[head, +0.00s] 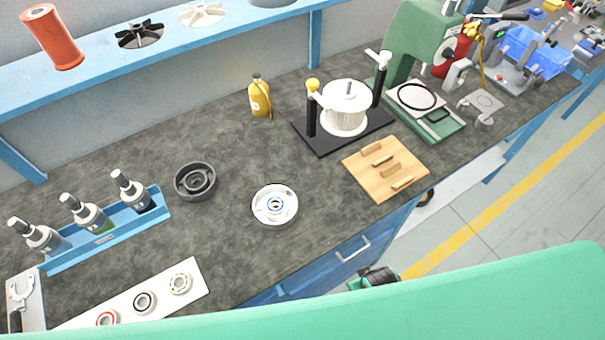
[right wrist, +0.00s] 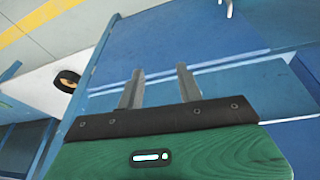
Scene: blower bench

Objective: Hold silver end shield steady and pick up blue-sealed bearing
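The silver end shield (head: 262,213) lies flat on the dark bench top near the front edge, in the middle of the head view. Nothing is touching the shield. My right gripper shows in the right wrist view (right wrist: 160,78) with its two fingers apart and nothing between them. It faces the blue cabinet front, below the bench top and away from the shield. My left gripper is not in view.
A white strip (head: 201,290) with red-ringed, black-ringed and tan bearings lies front left. A dark round housing (head: 195,181) stands left of the shield. A wooden board (head: 409,160) and a black winding stand (head: 318,143) are to the right. Bench around the shield is clear.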

